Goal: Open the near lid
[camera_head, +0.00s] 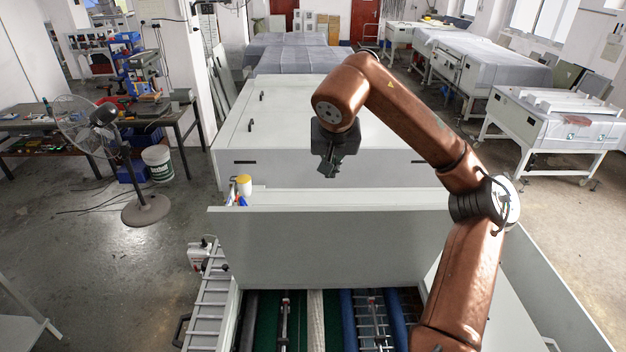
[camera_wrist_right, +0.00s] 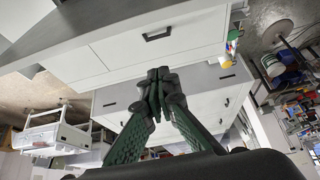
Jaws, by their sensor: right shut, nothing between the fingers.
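The near lid (camera_head: 330,245) shows as a broad grey panel standing up across the machine in the head view. In front of it the near bay is uncovered, with rollers (camera_head: 316,315) in view. My right gripper (camera_head: 328,170) is above and behind the panel's top edge, with its fingers pointing down and shut on nothing. In the right wrist view its green fingers (camera_wrist_right: 160,75) meet at the tips, with no handle between them. A white panel with a black handle (camera_wrist_right: 158,34) lies beyond the tips there. My left gripper is not in view.
The machine's far white cover (camera_head: 290,115), with black handles, lies behind the panel. A yellow-topped bottle (camera_head: 243,184) stands by the panel's left end. A fan (camera_head: 105,130) and a white bucket (camera_head: 158,163) stand on the floor at left. Open floor lies between fan and machine.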

